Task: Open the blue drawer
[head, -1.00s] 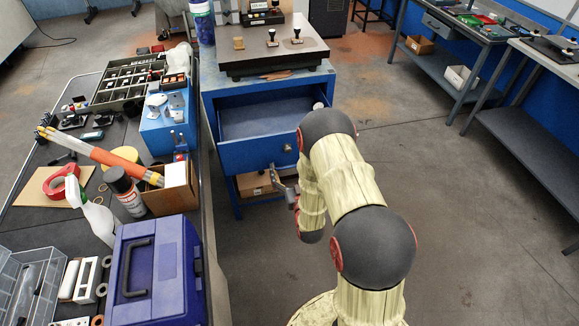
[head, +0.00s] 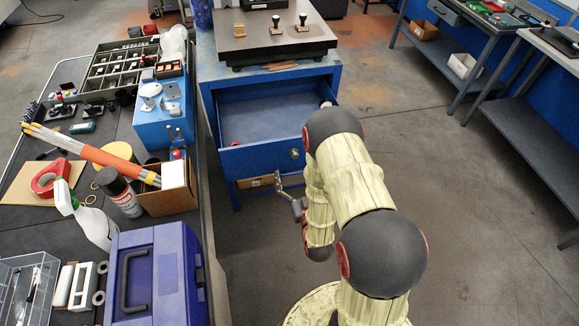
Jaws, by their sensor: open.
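The blue drawer (head: 258,158) is pulled out of the blue bench (head: 325,76), and its empty-looking blue inside (head: 262,118) shows. A small round knob (head: 294,153) sits on the right part of its front. A bit of something red shows at the inner front edge. My gripper (head: 281,182) is open, just below and in front of the drawer's lower edge, under the knob and apart from it. It looks small and partly blends with the background. It holds nothing that I can see.
A cardboard box (head: 256,182) sits beneath the drawer. A dark slab (head: 270,44) with stamps lies on the bench. The cluttered left table holds a blue toolbox (head: 155,275), a spray can (head: 118,190) and a tube-filled box (head: 172,190). Floor to the right is clear.

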